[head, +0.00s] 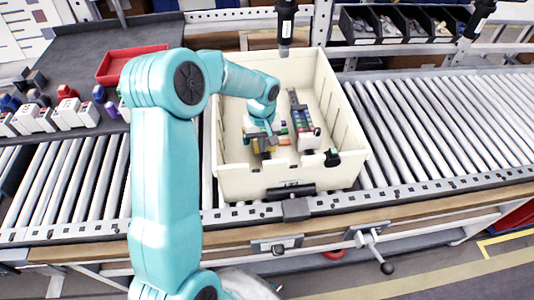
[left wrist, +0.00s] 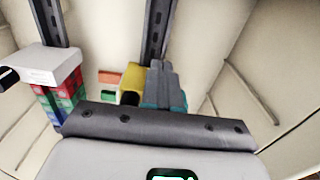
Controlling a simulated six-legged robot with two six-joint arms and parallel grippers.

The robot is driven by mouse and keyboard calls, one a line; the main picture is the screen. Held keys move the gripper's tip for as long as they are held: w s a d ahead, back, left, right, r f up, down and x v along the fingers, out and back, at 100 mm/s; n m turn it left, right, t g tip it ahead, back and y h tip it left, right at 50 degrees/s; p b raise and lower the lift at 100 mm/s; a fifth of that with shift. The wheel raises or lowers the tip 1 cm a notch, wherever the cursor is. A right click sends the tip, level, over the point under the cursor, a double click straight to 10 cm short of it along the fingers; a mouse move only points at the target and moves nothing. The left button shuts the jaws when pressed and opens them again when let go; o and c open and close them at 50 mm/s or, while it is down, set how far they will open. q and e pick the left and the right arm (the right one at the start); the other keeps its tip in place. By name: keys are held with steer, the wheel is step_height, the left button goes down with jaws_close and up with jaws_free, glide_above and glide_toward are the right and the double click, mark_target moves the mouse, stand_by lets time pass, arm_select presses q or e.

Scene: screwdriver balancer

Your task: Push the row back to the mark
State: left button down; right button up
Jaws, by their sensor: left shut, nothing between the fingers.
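A row of small red, green and blue pieces (head: 302,121) sits on a dark slotted rail in a cream tote (head: 230,180). A white block (head: 309,140) stands at the row's near end. In the left wrist view the row (left wrist: 62,100) is at the left, partly under the white block (left wrist: 45,65). My left gripper (head: 270,131) is inside the tote, left of the row and apart from it. Its fingers (left wrist: 163,82) are shut and empty, close to a yellow piece (left wrist: 131,80); contact is unclear. An orange patch (left wrist: 110,77) lies between the rails. I cannot identify the mark. My right gripper is out of view.
The tote walls surround my left gripper. A second dark rail (left wrist: 157,30) runs near the fingers. A small black part (head: 332,158) is at the tote's near right. A dark tool (head: 286,22) hangs above the far wall. Rollers (head: 440,125) to the right are clear.

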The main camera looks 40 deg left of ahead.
arm_select(q)
steer(key=shift+r, duration=0.3)
step_height(320, 180, up, 12)
steer(key=p, duration=0.7)
steer(key=shift+s+d+f, duration=0.15)
steer(key=shift+s+d, duration=0.1)
steer(key=shift+d, duration=0.05)
steer(key=shift+w, duration=0.1)
steer(key=shift+s+d, duration=0.1)
steer(key=shift+s, duration=0.1)
